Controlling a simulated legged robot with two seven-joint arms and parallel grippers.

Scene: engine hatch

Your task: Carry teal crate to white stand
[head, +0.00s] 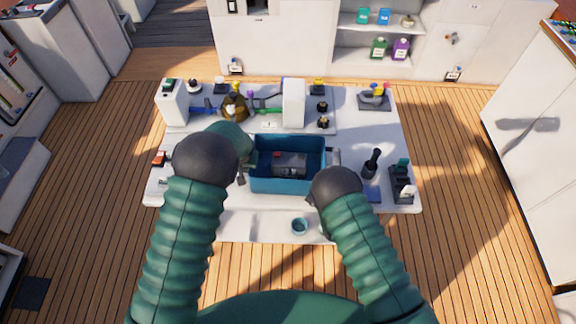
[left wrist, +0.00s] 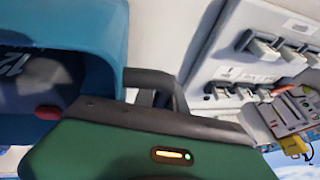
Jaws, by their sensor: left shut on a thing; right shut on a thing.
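The teal crate (head: 288,186) is in the middle of the head view, over the white table (head: 230,198), with a grey and dark item inside. I cannot tell whether its base touches the tabletop. My left gripper (head: 243,168) is at the crate's left side, largely hidden by my arm. In the left wrist view the crate (left wrist: 95,50) shows its dark handle (left wrist: 150,77), with my left gripper (left wrist: 155,108) shut on it. My right gripper (head: 334,160) is shut at the crate's right side, partly covered by my arm. I cannot tell which white surface is the stand.
A white box (head: 293,102), an amber flask (head: 235,105) and several small items stand along the table's back. A dark bottle (head: 371,164) and a dark device (head: 402,181) stand at its right. Wooden floor (head: 450,150) lies clear at right.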

